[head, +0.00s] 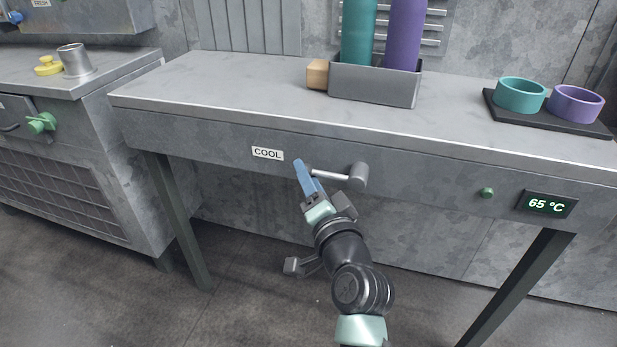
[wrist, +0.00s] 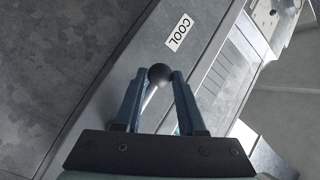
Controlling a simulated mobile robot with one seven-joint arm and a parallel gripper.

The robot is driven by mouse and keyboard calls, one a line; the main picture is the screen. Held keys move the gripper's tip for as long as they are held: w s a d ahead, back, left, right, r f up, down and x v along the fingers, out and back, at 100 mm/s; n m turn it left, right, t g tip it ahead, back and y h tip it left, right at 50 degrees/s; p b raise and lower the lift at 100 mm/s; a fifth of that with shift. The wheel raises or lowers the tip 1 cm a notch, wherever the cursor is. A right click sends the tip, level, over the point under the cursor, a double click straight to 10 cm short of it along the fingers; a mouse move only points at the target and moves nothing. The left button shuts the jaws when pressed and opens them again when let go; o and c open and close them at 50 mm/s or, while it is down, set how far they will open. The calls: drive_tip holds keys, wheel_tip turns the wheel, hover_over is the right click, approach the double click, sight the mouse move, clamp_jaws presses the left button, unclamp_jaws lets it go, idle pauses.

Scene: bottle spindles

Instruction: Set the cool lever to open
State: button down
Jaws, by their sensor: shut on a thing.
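The cool lever (head: 330,174) is a pale metal rod on the front of the grey bench, right of the COOL label (head: 267,153). It runs nearly level to the left from a grey round pivot (head: 358,177). My gripper (head: 303,170), with blue fingers, is shut on the lever's free end. In the wrist view the lever's dark ball knob (wrist: 160,75) sits between the fingertips (wrist: 160,82), with the rod below it. In the head view the knob is mostly hidden by the fingers.
A green button (head: 487,193) and a 65 °C display (head: 547,204) are farther right on the bench front. On the bench top (head: 230,85) stand a grey holder (head: 375,87) with teal and purple bottles, and a dark tray (head: 545,117) with two rings. Floor below is clear.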

drive_tip(key=s+d+r+m+t+h+b, duration=0.1)
drive_tip(key=d+r+m+t+h+b, duration=0.45)
drive_tip(key=m, duration=0.75)
drive_tip(key=s+d+r+m+h+b, duration=0.2)
drive_tip(key=d+m+h+b, duration=0.15)
drive_tip(key=m+h, duration=0.7)
drive_tip(key=shift+s+d+f+m+g+h+p, duration=0.35)
drive_tip(key=shift+d+f+m+g, duration=1.25)
drive_tip(key=shift+m, duration=2.75)
drive_tip(key=shift+s+d+f+m+g+h+p, duration=0.1)
drive_tip(key=shift+s+d+f+m+g+h, duration=0.5)
drive_tip(key=shift+m+g, duration=2.75)
drive_tip(key=shift+s+d+f+m+g+h+p, duration=0.15)
drive_tip(key=shift+d+f+m+g+h, duration=0.85)
drive_tip(key=shift+m, duration=4.35)
drive_tip(key=shift+d+f+y, duration=0.1)
drive_tip(key=shift+f+y, duration=0.35)
drive_tip(key=shift+f, duration=0.35)
